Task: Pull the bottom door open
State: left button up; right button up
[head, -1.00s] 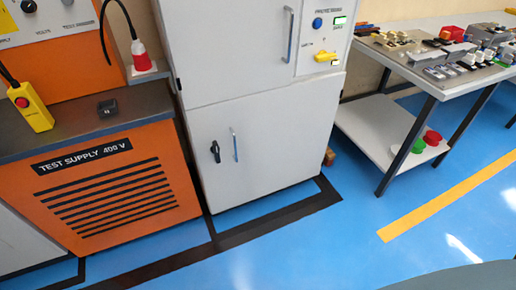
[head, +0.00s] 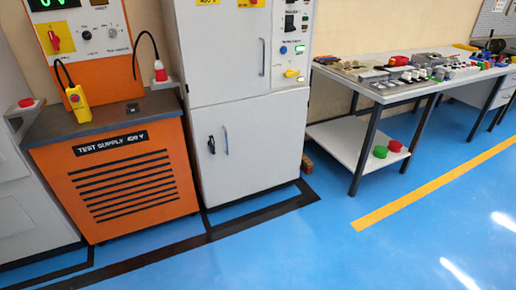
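The bottom door (head: 254,150) is the light grey lower panel of the tall cabinet in the middle of the head view. It looks shut. A thin upright bar handle (head: 225,140) is on its left part. A black latch or lever (head: 211,145) sits just left of that handle. The upper door (head: 229,65) above it also looks shut and has its own bar handle (head: 262,57). Neither of my grippers shows in the head view.
An orange test supply unit (head: 120,180) stands close on the cabinet's left. A workbench (head: 400,95) with electrical parts stands right, with red and green pieces on its lower shelf (head: 345,142). The blue floor (head: 300,245) in front is clear.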

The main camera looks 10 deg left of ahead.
aim_at(259, 140)
jog(key=z, duration=0.45)
jog(key=i, duration=0.6)
jog(key=z, duration=0.25)
